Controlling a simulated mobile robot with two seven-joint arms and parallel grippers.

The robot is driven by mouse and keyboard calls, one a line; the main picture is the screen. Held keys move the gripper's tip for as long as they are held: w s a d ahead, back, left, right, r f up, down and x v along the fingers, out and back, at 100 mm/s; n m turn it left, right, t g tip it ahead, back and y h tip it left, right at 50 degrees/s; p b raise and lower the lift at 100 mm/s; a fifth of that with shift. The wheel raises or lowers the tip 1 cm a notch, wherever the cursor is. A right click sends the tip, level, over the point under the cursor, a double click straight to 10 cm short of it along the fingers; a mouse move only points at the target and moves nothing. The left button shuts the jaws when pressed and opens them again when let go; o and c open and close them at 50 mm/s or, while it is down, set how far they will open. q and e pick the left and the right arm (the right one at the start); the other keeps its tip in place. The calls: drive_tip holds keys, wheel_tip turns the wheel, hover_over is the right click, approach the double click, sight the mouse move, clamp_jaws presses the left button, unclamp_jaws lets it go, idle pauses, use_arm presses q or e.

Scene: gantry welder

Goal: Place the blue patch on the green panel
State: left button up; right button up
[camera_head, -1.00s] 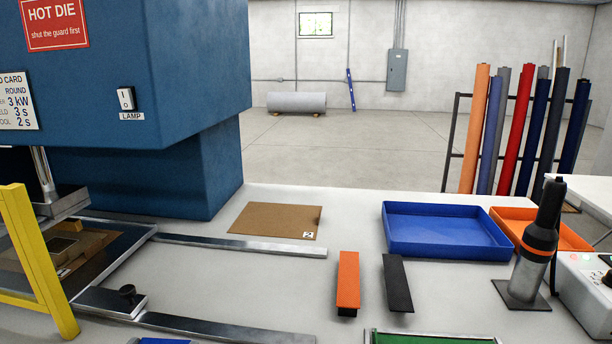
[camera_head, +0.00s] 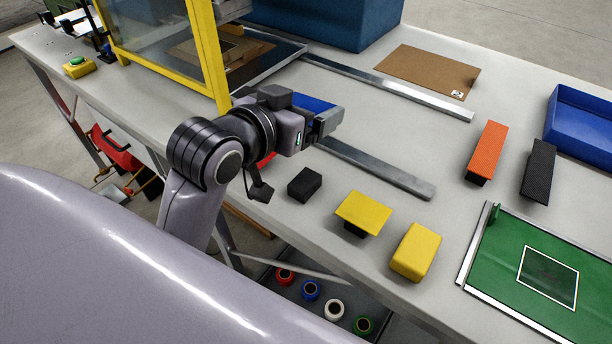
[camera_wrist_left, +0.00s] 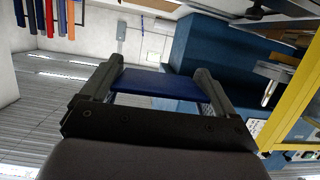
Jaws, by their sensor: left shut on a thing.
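My left gripper (camera_head: 322,116) is shut on the blue patch (camera_head: 312,103) and holds it above the table, near the end of a metal rail. In the left wrist view the blue patch (camera_wrist_left: 157,85) spans between the two fingers of the gripper (camera_wrist_left: 160,76). The green panel (camera_head: 502,244) lies at the lower right of the head view, well to the right of the gripper. A white square outline (camera_head: 548,278) with a darker inside marks it. Metal strips edge the panel. My right gripper is not in view.
A black block (camera_head: 305,184), a yellow patch (camera_head: 364,209) on a dark stand and a yellow block (camera_head: 416,251) stand between gripper and panel. Orange (camera_head: 487,150) and black (camera_head: 538,170) patches stand behind the panel. A yellow guard frame (camera_head: 207,55) rises behind the gripper.

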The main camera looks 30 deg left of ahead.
use_arm(q)
wheel_tip(320, 180, up, 4)
drive_tip(key=r, duration=0.1)
hover_over(308, 177)
drive_tip(key=s, duration=0.1)
drive_tip(key=shift+a+f+m+h, duration=0.1)
drive_tip(key=shift+f+m+h, duration=0.15)
drive_tip(key=shift+m+h, duration=0.15)
wheel_tip(308, 177, down, 18)
drive_tip(key=b, duration=0.2)
drive_tip(key=shift+r+b, duration=0.2)
drive_tip(key=shift+b, duration=0.1)
drive_tip(key=shift+f+p, duration=0.3)
drive_tip(key=shift+f, duration=0.75)
drive_tip(key=shift+f, duration=0.2)
drive_tip(key=o, duration=0.8)
drive_tip(key=shift+c, duration=0.2)
